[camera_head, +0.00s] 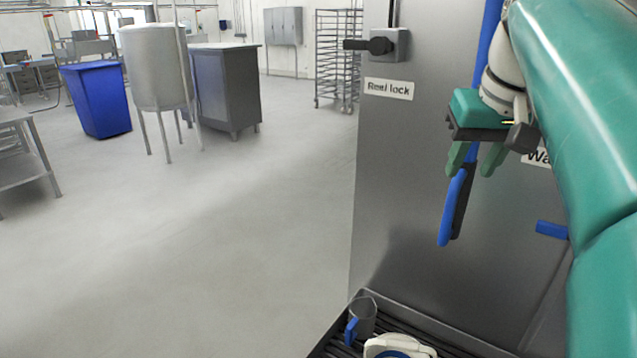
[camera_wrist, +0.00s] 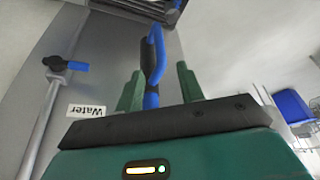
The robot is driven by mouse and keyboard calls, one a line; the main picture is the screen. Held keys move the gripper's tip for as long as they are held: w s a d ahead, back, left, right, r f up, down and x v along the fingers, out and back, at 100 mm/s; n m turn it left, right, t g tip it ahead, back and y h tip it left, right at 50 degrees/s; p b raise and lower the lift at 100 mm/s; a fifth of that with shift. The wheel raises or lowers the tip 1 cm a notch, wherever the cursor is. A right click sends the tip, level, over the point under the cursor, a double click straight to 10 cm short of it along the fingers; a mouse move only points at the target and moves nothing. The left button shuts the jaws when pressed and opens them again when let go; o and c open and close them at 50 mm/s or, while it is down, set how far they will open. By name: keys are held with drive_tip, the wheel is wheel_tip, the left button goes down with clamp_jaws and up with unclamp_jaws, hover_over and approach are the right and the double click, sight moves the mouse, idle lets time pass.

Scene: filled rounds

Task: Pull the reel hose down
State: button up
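The blue reel hose (camera_head: 489,38) hangs down in front of a grey metal cabinet. Its lower end is a blue and black handle (camera_head: 446,215), which also shows in the wrist view (camera_wrist: 156,45). My gripper (camera_head: 474,172) is at the upper part of this handle, pointing down. In the wrist view my gripper (camera_wrist: 160,80) has its two green fingers apart, one on each side of the hose, with a visible gap at the right finger. I cannot tell whether the left finger touches it. Part of the hose is hidden behind my gripper.
The cabinet (camera_head: 415,190) carries a black lock knob (camera_head: 375,45) above a "Reel lock" label (camera_head: 389,88). A blue valve lever (camera_head: 552,230) sits right of the hose. The floor at left is open.

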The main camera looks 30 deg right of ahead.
sight(455, 198)
drive_tip(key=x, duration=1)
drive_tip(key=shift+d+f, duration=0.1)
drive_tip(key=shift+f, duration=0.25)
clamp_jaws()
